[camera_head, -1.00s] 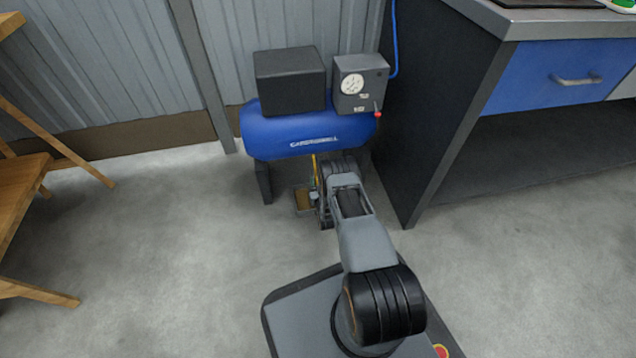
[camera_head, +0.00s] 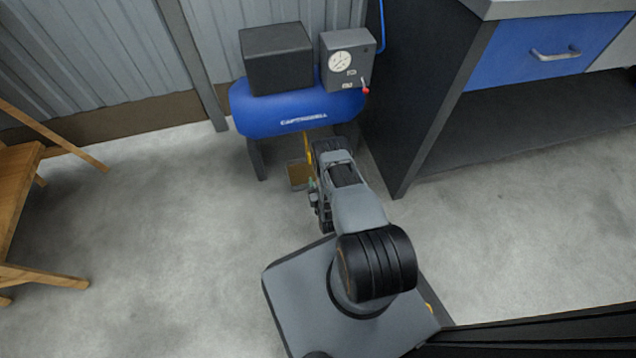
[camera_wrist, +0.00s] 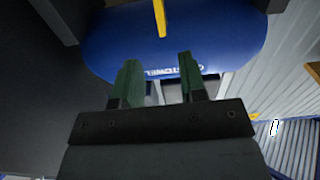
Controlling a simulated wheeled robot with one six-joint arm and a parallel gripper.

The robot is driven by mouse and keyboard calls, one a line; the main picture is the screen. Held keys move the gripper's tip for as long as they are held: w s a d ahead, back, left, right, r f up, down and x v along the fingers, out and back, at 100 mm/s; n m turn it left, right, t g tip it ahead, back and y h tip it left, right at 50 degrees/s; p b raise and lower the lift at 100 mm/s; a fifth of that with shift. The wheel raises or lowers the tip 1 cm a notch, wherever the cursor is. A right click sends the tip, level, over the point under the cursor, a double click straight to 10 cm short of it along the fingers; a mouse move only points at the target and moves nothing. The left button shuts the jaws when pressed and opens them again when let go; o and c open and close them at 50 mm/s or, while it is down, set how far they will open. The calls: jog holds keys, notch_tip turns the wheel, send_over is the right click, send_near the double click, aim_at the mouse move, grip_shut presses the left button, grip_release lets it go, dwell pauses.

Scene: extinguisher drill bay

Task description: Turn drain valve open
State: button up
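A blue compressor tank (camera_head: 275,112) stands on dark legs against the wall. A narrow yellow piece (camera_head: 309,150), which looks like the drain valve's handle, hangs below the tank, partly hidden by my arm. In the wrist view, the yellow piece (camera_wrist: 160,18) shows at the top edge in front of the blue tank (camera_wrist: 110,45). My gripper (camera_wrist: 158,64) has two green fingers, apart with nothing between them. The yellow piece is beyond the fingertips, roughly in line with the gap, and not touched. The valve body is not clearly visible.
A small brownish tray (camera_head: 299,173) lies on the floor below the tank. A dark-sided workbench (camera_head: 420,90) with a blue drawer stands close on the right. A wooden chair (camera_head: 20,195) is at the left. The floor between chair and tank is clear.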

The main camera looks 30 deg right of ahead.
jog(key=shift+s+a, duration=0.15)
jog(key=shift+s, duration=0.75)
